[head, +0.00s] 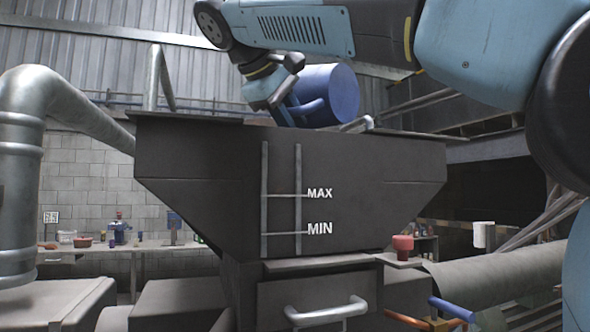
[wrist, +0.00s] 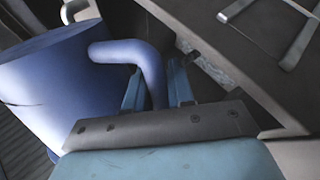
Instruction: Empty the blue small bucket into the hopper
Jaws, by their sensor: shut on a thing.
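The blue small bucket (head: 332,92) is tipped well over onto its side above the hopper's rim in the head view. Its round end faces right; I cannot see its contents. My gripper (head: 287,112) is shut on the bucket's handle (head: 308,108). In the wrist view the bucket (wrist: 45,85) fills the left side, and its curved handle (wrist: 140,55) runs down between my fingers (wrist: 160,90). The hopper (head: 215,165) is a large dark funnel with MAX and MIN marks on its front. Its inside is hidden in the head view.
A thick grey pipe (head: 20,180) stands at the left. A shelf with small items (head: 120,235) runs along the back wall. A red cup-like object (head: 403,245) sits on a ledge right of the hopper's base. A white handle (head: 326,313) is below the hopper.

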